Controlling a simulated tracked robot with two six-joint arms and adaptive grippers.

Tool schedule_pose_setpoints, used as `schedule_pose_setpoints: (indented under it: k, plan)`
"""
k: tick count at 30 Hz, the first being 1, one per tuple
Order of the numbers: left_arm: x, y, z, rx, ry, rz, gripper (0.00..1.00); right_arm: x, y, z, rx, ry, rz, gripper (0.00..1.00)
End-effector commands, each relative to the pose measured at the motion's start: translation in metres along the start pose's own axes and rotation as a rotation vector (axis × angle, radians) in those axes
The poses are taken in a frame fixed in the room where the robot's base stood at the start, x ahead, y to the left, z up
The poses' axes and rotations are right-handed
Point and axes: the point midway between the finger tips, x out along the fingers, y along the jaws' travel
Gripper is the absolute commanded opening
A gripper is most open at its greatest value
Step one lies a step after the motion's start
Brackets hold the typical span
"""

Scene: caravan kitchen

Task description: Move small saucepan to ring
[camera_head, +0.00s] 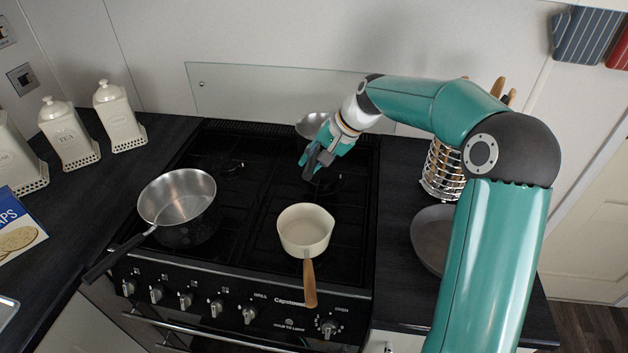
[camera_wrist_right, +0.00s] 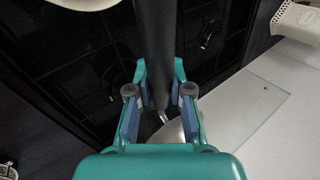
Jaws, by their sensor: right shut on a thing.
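A small steel saucepan (camera_head: 312,122) is at the back right of the hob, partly hidden behind my right gripper (camera_head: 316,164). Its dark handle (camera_wrist_right: 155,45) runs between the two fingers of my right gripper (camera_wrist_right: 160,98) in the wrist view, and the fingers are shut on it. A bit of the steel pan (camera_wrist_right: 172,130) shows behind the fingers there. I cannot tell whether the pan rests on the hob or is slightly raised. The black hob (camera_head: 250,215) has several rings; the back left ring (camera_head: 232,166) is bare. My left gripper is not in view.
A large steel pan (camera_head: 178,197) stands front left, its handle over the front edge. A cream saucepan (camera_head: 305,230) with a wooden handle stands front right. A glass splashback (camera_head: 250,88) is behind. A utensil basket (camera_head: 442,170) and dark pan (camera_head: 432,238) are at right.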

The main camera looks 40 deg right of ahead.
Motion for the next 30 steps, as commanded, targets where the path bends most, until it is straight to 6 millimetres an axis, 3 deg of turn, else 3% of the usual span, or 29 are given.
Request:
schedule_pose_setpoints:
  k: [16,30]
  plan:
    - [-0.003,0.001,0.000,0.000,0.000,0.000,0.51,0.050,0.031,0.000,-0.001,0.001,-0.001,0.00]
    - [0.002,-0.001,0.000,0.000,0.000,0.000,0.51,0.058,0.036,0.000,-0.003,0.004,-0.003,0.00]
